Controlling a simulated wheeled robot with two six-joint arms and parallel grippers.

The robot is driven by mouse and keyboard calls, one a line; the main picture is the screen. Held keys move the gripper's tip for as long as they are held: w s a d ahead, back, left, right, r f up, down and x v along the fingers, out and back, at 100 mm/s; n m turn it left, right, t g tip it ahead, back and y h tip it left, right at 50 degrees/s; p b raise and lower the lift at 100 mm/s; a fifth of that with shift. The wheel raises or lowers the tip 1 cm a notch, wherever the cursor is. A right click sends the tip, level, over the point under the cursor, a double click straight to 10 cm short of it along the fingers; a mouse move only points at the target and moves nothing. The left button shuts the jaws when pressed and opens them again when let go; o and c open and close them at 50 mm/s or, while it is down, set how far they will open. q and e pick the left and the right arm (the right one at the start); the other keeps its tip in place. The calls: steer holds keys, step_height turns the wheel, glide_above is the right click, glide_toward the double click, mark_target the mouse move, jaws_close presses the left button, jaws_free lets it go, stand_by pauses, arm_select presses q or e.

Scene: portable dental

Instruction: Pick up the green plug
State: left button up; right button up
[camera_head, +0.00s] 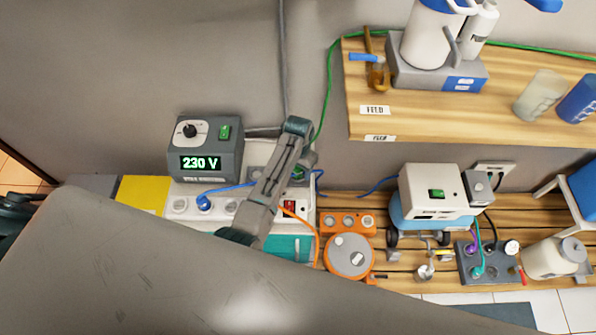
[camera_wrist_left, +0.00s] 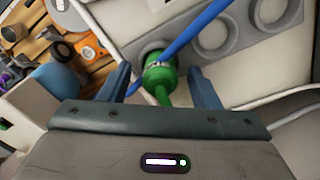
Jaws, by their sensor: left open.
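The green plug (camera_wrist_left: 160,76) sits in a round socket of a pale socket strip in the left wrist view, with a green cord running from it toward the camera. In the head view only a small green part of it (camera_head: 298,173) shows beside my arm. My left gripper (camera_wrist_left: 158,84) is open, with one finger on each side of the plug and visible gaps to it. Whether the fingertips reach past the plug is hard to tell. In the head view my left gripper (camera_head: 304,160) is over the strip's right end, mostly hidden by its wrist. My right gripper is not in view.
A blue cable (camera_wrist_left: 190,35) crosses close by the plug. Empty round sockets (camera_wrist_left: 215,32) lie beside it. The grey 230 V unit (camera_head: 207,148) stands behind the strip (camera_head: 182,190). An orange cable reel (camera_head: 349,256) is to the right, below a wooden shelf (camera_head: 420,118).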

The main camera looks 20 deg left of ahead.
arm_select(q)
steer(key=shift+f, duration=0.2)
steer(key=c, duration=1.1)
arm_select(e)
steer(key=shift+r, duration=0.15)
arm_select(q)
steer(key=shift+r, duration=0.1)
steer(key=shift+r, duration=0.1)
